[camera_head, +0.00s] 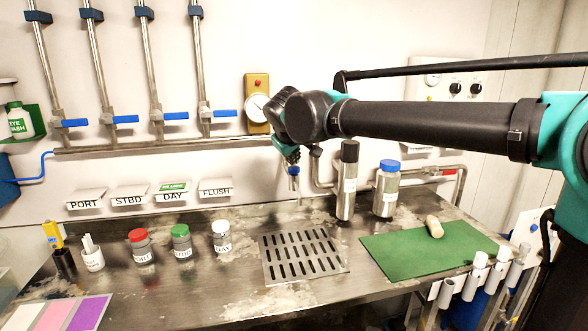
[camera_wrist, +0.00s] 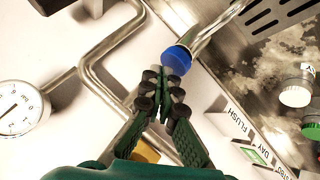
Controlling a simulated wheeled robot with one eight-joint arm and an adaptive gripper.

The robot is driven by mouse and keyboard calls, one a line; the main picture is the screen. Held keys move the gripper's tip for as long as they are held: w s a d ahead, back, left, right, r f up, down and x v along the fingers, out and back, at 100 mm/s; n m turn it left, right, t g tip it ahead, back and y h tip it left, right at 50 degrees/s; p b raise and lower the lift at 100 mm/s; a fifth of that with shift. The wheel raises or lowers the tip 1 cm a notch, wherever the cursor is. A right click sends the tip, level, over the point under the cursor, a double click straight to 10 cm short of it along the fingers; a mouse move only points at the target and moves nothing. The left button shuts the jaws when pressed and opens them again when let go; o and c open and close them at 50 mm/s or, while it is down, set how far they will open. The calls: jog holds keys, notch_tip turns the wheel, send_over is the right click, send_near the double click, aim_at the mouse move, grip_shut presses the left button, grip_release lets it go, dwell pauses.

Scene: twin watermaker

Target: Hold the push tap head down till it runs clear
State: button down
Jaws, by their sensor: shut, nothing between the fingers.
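The push tap head is a blue cap (camera_wrist: 177,60) on a bent steel spout (camera_wrist: 212,30) in the wrist view. In the head view the blue cap (camera_head: 294,170) shows small, just under my gripper, with the spout below it over the steel worktop. My gripper (camera_wrist: 164,88) is shut and empty, its dark fingertips right beside the blue cap. In the head view my gripper (camera_head: 291,156) points down from above the tap. I cannot tell whether the fingertips touch the cap. No water stream is visible at the spout.
A slotted drain (camera_head: 302,257) lies in the worktop in front of the tap. A black-capped cylinder (camera_head: 348,180) and a blue-capped bottle (camera_head: 387,188) stand close on the right. A pressure gauge (camera_head: 257,107) is behind. A green mat (camera_head: 400,254) lies front right; labelled jars (camera_head: 181,241) stand left.

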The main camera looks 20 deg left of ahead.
aim_at(294, 169)
jog(key=shift+f, duration=0.5)
dwell(0.7)
jog(key=shift+r, duration=0.1)
dwell(2.6)
jog(key=shift+r, duration=0.85)
jog(key=shift+r, duration=2.5)
